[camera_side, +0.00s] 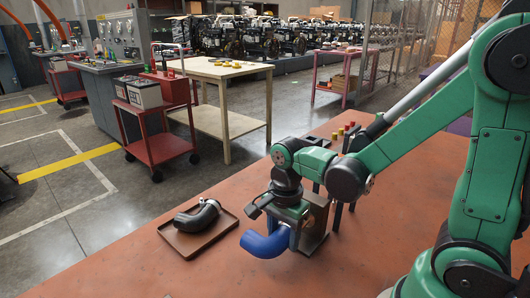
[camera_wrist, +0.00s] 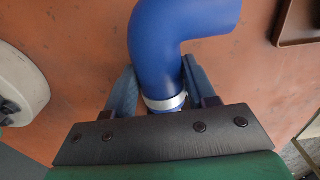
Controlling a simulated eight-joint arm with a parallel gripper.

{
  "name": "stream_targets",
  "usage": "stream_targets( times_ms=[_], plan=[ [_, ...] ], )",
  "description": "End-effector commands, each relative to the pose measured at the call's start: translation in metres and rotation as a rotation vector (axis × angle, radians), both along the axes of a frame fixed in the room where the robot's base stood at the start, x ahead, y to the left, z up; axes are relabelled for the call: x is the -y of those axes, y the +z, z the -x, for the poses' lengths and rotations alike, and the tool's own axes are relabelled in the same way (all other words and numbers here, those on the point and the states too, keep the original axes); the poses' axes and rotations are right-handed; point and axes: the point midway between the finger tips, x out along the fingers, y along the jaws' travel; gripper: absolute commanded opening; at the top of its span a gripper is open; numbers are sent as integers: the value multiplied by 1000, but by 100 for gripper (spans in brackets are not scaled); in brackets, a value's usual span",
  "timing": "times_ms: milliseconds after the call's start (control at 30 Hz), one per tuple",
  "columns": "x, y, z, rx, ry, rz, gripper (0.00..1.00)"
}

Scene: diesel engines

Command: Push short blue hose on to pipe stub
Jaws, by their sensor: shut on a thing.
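The short blue hose (camera_side: 265,243) is an elbow-shaped piece, held low over the orange-red table. In the wrist view the blue hose (camera_wrist: 165,45) lies between the two fingers of my gripper (camera_wrist: 161,85), with a silver clamp band (camera_wrist: 165,102) around its near end. My gripper (camera_side: 287,222) is shut on the hose near that banded end. A metal bracket (camera_side: 315,238) stands just behind and right of the gripper. I cannot make out the pipe stub; the gripper and hose may hide it. Whether the hose touches a stub cannot be told.
A brown tray (camera_side: 183,245) with a black bent hose (camera_side: 197,216) lies left of the gripper. The tray corner also shows in the wrist view (camera_wrist: 299,40). Small red and yellow caps (camera_side: 345,131) stand behind the arm. The table's front left is clear.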

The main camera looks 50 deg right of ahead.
Motion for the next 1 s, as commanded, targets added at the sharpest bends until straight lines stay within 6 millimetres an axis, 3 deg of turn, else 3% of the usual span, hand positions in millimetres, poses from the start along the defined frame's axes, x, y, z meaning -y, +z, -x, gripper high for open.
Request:
stream_targets(
  times_ms=[467,500,600,833,867,1000],
  plan=[
    [4,0,0,0,-1,0,0],
    [4,0,0,0,0,0,56],
    [4,0,0,0,0,0,84],
    [4,0,0,0,0,0,87],
    [4,0,0,0,0,0,81],
    [4,0,0,0,0,0,81]
  ],
)
